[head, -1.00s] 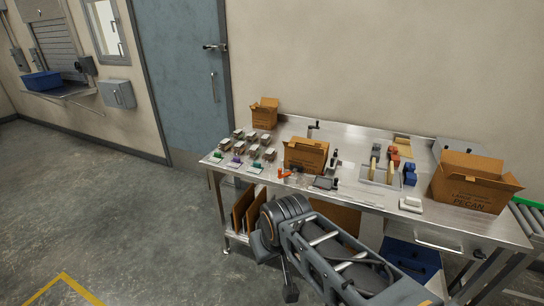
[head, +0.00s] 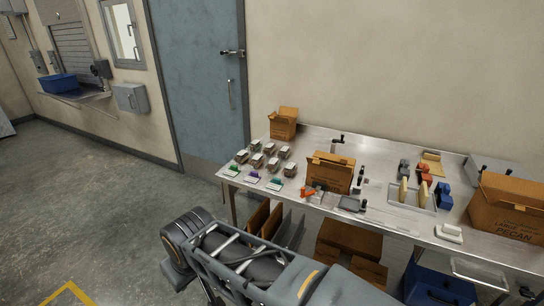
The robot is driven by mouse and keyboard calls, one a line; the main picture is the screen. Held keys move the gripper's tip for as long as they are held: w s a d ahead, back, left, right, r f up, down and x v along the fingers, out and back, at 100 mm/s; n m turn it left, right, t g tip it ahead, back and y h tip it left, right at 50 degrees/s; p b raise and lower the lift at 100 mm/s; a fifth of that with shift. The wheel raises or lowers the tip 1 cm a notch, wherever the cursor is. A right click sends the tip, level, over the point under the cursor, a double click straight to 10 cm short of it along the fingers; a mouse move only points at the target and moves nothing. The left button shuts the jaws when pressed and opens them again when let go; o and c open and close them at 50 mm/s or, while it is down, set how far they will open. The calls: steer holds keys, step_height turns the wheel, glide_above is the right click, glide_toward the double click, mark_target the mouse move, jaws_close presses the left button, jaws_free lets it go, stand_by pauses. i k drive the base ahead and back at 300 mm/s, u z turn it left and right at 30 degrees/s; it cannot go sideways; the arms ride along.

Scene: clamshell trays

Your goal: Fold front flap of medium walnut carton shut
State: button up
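The middle-sized brown carton (head: 330,174) stands upright near the front middle of the steel table, with small print on its front face that I cannot read. Its top edge looks uneven, with a flap edge along the top; I cannot tell how each flap lies. My arm crosses the bottom of the head view, in front of and below the table, well apart from the carton. My gripper does not show in this view.
A small open carton (head: 283,123) stands at the back left. A large carton marked PECAN (head: 508,210) stands at the right, partly cut off. Several small packs (head: 263,162), orange pieces (head: 310,191) and a tray (head: 400,196) lie around the middle carton. Floor is free at left.

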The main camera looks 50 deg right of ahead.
mark_target(311, 161)
steer(key=u, duration=0.05)
steer(key=i, duration=0.8)
steer(key=z, duration=1.05)
steer(key=i, duration=0.7)
steer(key=z, duration=0.8)
